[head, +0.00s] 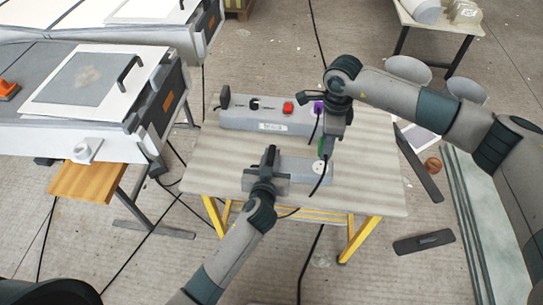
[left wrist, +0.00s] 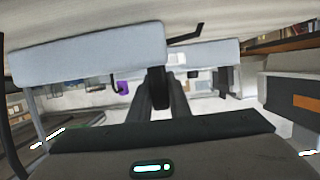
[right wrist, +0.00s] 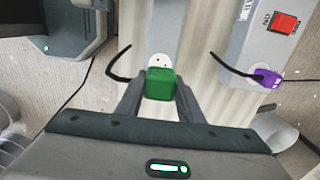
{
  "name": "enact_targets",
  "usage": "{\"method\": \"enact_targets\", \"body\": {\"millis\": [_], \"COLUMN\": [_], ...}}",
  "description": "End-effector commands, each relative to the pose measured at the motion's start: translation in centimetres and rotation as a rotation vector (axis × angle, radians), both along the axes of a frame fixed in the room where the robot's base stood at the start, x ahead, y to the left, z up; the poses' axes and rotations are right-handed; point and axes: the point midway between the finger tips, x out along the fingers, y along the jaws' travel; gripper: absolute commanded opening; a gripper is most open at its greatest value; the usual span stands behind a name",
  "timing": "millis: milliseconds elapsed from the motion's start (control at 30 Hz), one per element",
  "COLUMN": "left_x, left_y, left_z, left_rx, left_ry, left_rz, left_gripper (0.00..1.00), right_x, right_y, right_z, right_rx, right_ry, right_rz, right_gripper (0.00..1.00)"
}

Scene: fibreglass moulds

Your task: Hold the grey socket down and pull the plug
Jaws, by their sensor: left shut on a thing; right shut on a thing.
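The grey socket (head: 296,170) lies on the table, with a round white face (head: 320,168) at its right end. My left gripper (head: 268,160) is shut on the socket's left part; in the left wrist view a pale grey block (left wrist: 80,62) fills the left beside its fingers (left wrist: 165,90). My right gripper (head: 325,146) is shut on the green plug (right wrist: 160,84). In the right wrist view the white face (right wrist: 160,61) shows holes behind the plug, so the plug appears apart from it. A black cable hangs near the plug.
A long grey power box (head: 262,118) stands at the table's back, with a red switch (head: 288,108) and a purple plug (head: 318,107). The table's (head: 215,160) left part is clear. Mould benches stand at left.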

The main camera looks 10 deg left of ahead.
Motion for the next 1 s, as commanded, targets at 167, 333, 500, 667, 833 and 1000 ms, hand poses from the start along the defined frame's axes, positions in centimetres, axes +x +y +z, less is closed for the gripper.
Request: {"method": "enact_targets", "body": {"millis": [167,333,500,667,833,1000], "left_x": [0.0,0.0,0.0,0.0,0.0,0.0], "left_y": [0.1,0.1,0.1,0.1,0.1,0.1], "left_z": [-0.1,-0.1,-0.1,-0.1,-0.1,-0.1], "left_rx": [0.001,0.0,0.0,0.0,0.001,0.001], "left_ry": [0.001,0.001,0.001,0.001,0.001,0.001], "left_rz": [0.001,0.001,0.001,0.001,0.001,0.001], "left_gripper": [0.0,0.0,0.0,0.0,0.0,0.0], "right_x": [0.0,0.1,0.0,0.0,0.0,0.0], "right_y": [0.0,-0.1,0.0,0.0,0.0,-0.1], "right_z": [0.8,1.5,2.2,2.8,3.2,3.3], "right_rx": [-0.001,-0.001,0.0,0.0,-0.001,-0.001], "right_ry": [-0.001,-0.002,-0.001,-0.001,-0.001,-0.001], "right_rz": [0.0,0.0,-0.001,-0.001,-0.001,-0.001], "right_gripper": [0.0,0.0,0.0,0.0,0.0,0.0]}}
